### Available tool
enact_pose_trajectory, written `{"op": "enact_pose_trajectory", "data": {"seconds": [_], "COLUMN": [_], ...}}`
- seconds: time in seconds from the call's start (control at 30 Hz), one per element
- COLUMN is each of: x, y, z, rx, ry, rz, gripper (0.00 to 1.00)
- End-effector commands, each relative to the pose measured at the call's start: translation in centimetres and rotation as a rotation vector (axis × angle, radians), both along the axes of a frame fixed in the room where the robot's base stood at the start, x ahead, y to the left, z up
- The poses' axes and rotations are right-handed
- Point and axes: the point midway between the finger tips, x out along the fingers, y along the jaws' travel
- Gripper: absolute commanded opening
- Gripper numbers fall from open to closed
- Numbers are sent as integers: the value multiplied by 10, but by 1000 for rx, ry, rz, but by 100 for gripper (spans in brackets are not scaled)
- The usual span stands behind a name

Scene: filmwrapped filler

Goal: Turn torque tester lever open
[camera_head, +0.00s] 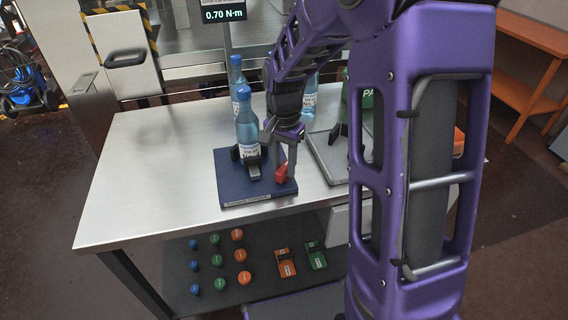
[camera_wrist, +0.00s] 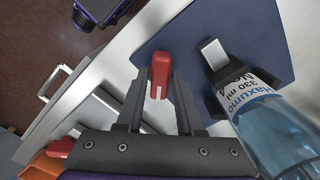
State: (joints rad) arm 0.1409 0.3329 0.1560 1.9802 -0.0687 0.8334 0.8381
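The torque tester has a dark blue base plate (camera_head: 233,187) on the steel table; the plate also shows in the wrist view (camera_wrist: 262,30). A blue-capped water bottle (camera_head: 247,130) stands upright in its dark clamp, and its labelled body fills the right of the wrist view (camera_wrist: 275,135). The red lever (camera_head: 281,173) is at the plate's right side. My gripper (camera_head: 282,150) is over it, pointing down. In the wrist view the red lever (camera_wrist: 160,72) lies between my two spread fingers, with narrow gaps apparent beside it. Firm contact cannot be made out.
Another bottle (camera_head: 237,80) stands behind the tester. A grey plate (camera_head: 325,157) with a dark clamp is to the right, partly behind my arm. A display (camera_head: 223,14) reads 0.70 N·m. Caps (camera_head: 238,235) lie on the lower shelf. The table's left side is clear.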

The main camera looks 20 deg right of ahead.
Motion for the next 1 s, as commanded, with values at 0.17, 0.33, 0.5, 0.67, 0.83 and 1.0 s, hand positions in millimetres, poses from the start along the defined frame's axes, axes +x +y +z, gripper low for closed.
{"op": "enact_pose_trajectory", "data": {"seconds": [0.17,0.33,0.5,0.67,0.83,1.0], "x": [0,0,0,0,0,0], "y": [0,0,0,0,0,0], "z": [0,0,1,1,2,2], "rx": [0,0,0,0,1,0], "ry": [0,0,0,0,1,0], "rz": [0,0,8,49,146,288], "gripper": [2,0,0,0,0,0]}}
